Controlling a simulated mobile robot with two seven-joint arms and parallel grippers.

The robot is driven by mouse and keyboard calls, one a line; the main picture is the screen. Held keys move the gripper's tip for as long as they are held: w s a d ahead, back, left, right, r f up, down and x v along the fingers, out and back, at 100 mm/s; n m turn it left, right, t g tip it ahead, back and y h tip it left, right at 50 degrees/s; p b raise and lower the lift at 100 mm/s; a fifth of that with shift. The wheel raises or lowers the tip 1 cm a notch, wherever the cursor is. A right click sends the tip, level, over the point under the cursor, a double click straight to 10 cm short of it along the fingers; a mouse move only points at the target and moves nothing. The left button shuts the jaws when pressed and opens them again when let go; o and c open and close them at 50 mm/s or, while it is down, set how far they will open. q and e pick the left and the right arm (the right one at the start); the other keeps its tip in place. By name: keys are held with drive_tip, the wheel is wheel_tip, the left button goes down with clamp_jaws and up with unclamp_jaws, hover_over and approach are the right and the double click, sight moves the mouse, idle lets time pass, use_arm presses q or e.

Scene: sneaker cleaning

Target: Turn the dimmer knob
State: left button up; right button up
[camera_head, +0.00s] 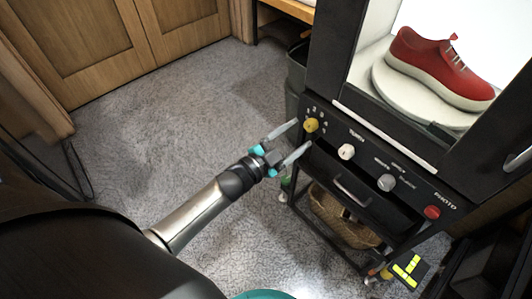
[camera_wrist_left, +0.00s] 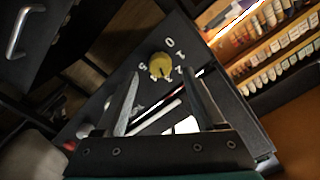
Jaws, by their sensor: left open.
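The yellow dimmer knob (camera_head: 311,125) is at the left end of the black front panel, with small white marks around it. In the left wrist view the knob (camera_wrist_left: 161,66) has numbers around it, including 0, 1, 2 and 5. My left gripper (camera_head: 302,134) is open, its two fingers pointing at the panel near the knob. In the left wrist view the knob shows between and beyond the fingertips (camera_wrist_left: 161,80). I cannot tell whether a finger touches it. My right gripper is not in view.
The same panel carries a white knob (camera_head: 346,151), a grey knob (camera_head: 386,182) and a red button (camera_head: 432,212). A red sneaker (camera_head: 440,62) stands on a round white turntable (camera_head: 390,88) above. A drawer handle (camera_head: 352,190) sits below. Carpet (camera_head: 180,110) at left is clear.

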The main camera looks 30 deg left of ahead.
use_arm(q)
drive_tip(key=p+v, duration=0.2)
drive_tip(key=v, duration=1)
drive_tip(key=shift+p, duration=0.4)
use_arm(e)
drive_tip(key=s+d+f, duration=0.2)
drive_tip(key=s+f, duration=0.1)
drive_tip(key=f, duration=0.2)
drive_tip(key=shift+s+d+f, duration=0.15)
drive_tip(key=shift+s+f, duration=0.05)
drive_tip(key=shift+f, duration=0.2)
